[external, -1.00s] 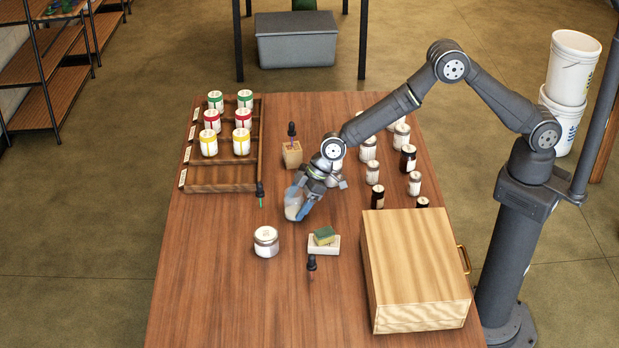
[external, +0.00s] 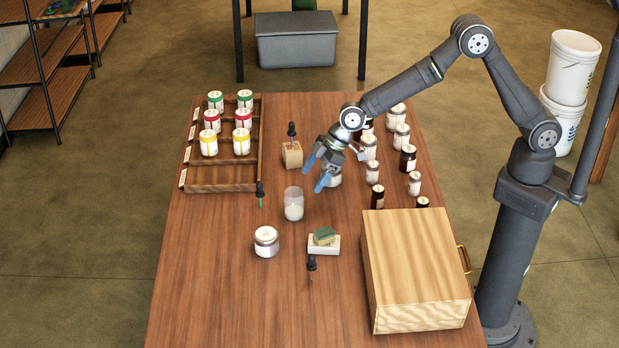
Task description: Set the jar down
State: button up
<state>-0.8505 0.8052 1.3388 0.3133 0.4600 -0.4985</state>
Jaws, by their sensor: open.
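A clear glass jar (external: 294,205) with pale contents in its lower part stands upright on the wooden table, without a lid. A second jar (external: 266,242) with a white top stands in front of it and to its left. My gripper (external: 317,173) is open and empty, above and to the right of the clear jar, apart from it. Its blue fingers point down and to the left. A small jar stands partly hidden behind the fingers.
A wooden rack (external: 220,186) with red, green and yellow labelled jars is at the left. A dropper block (external: 292,154), a sponge on a dish (external: 324,243) and droppers lie around the jar. Several bottles and a wooden box (external: 415,270) stand at the right. The front left table is clear.

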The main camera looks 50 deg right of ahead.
aim_at(297, 202)
jog(key=shift+v, duration=1)
jog(key=shift+f, duration=0.1)
jog(key=x, duration=1.2)
